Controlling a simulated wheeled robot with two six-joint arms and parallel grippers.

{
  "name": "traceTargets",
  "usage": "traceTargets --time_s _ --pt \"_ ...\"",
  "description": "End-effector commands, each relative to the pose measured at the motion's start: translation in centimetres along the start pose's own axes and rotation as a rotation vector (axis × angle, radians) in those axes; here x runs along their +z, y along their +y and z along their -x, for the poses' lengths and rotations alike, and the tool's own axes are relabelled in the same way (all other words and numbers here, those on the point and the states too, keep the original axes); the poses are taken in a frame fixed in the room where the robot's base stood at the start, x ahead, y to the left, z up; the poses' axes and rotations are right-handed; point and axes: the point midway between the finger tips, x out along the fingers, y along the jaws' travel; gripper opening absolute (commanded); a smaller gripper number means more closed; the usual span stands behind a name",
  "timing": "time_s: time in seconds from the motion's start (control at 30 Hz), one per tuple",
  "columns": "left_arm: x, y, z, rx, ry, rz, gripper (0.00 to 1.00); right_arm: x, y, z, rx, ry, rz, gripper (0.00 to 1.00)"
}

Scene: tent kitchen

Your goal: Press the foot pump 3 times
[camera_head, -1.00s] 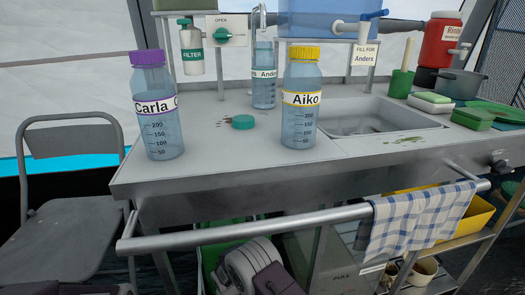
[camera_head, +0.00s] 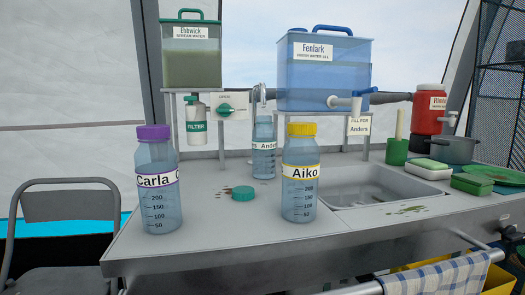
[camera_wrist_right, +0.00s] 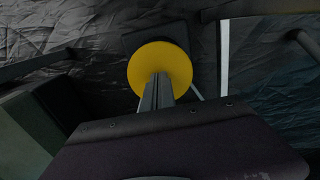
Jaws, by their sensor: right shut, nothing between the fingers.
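A round yellow disc (camera_wrist_right: 160,55), which looks like the top of the foot pump, shows in the right wrist view over a dark square base (camera_wrist_right: 128,42). My right gripper (camera_wrist_right: 159,78) is shut and empty, with its fingertips in front of the disc. I cannot tell whether the tips touch the disc or hover above it, or whether the disc is pressed down. The pump does not show in the head view. My left gripper is in neither view now.
In the head view the counter (camera_head: 200,258) carries the Carla bottle (camera_head: 157,205), the Aiko bottle (camera_head: 299,200) and a sink (camera_head: 375,192). A rail with a checked towel (camera_head: 440,278) runs along its front. Dark wrinkled ground (camera_wrist_right: 265,65) surrounds the disc.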

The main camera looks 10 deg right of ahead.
Motion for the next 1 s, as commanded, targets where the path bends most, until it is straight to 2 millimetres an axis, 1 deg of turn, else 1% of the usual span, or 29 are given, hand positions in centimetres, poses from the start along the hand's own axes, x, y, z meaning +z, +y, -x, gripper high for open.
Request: traceTargets --time_s 1.0 --pt "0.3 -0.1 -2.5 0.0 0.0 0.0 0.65 0.0 0.0 -3.7 -0.001 0.001 0.0 0.0"
